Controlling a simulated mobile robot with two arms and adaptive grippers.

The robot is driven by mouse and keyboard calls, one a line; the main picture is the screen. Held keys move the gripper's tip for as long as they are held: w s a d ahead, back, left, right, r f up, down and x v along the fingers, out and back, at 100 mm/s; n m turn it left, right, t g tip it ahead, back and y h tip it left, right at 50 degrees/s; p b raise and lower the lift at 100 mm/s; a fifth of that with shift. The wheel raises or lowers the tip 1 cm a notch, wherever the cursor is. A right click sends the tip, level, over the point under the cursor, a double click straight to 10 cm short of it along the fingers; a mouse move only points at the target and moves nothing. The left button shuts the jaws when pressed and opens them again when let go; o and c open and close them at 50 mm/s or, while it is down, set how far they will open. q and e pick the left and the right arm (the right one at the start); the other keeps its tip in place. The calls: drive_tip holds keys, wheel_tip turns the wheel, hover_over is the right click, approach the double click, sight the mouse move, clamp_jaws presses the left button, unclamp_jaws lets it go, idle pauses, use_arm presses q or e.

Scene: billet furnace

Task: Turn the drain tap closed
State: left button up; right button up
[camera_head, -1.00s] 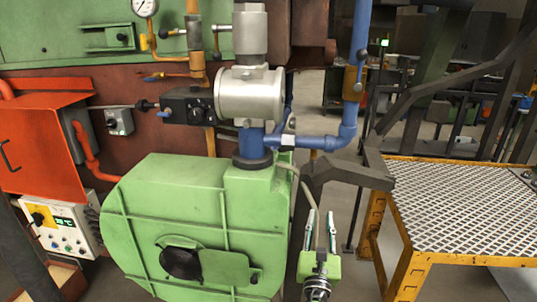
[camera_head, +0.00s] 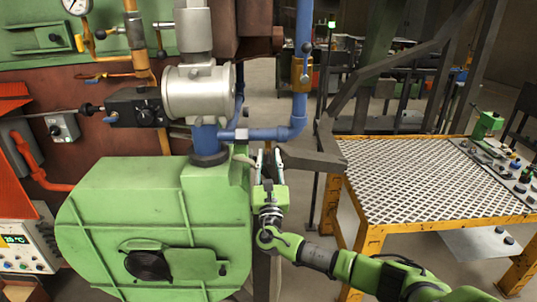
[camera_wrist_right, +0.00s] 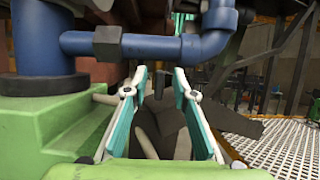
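No tap is marked as the drain tap, and I cannot tell which it is. A brass valve (camera_head: 302,72) with a blue lever sits on the upright blue pipe (camera_head: 304,30). A small tap with a blue lever (camera_head: 98,77) is on the wall pipework at the left. My right gripper (camera_head: 268,154) is open and empty, fingers pointing up and away, just below the horizontal blue pipe (camera_head: 262,133) and right of the green casing. In the right wrist view its two teal fingers (camera_wrist_right: 160,78) stand apart below the blue pipe (camera_wrist_right: 150,46). My left gripper is out of view.
The green casing (camera_head: 150,215) stands close left of my right gripper. A dark beam (camera_head: 312,161) lies just behind it. A yellow-framed mesh table (camera_head: 410,185) stands at the right. Above are a silver cylinder (camera_head: 196,92) and a black control box (camera_head: 137,107).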

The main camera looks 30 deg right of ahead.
drive_tip(key=shift+w+d+r, duration=0.1)
drive_tip(key=shift+w+d, duration=0.05)
drive_tip(key=shift+w, duration=0.2)
drive_tip(key=shift+c, duration=0.4)
clamp_jaws()
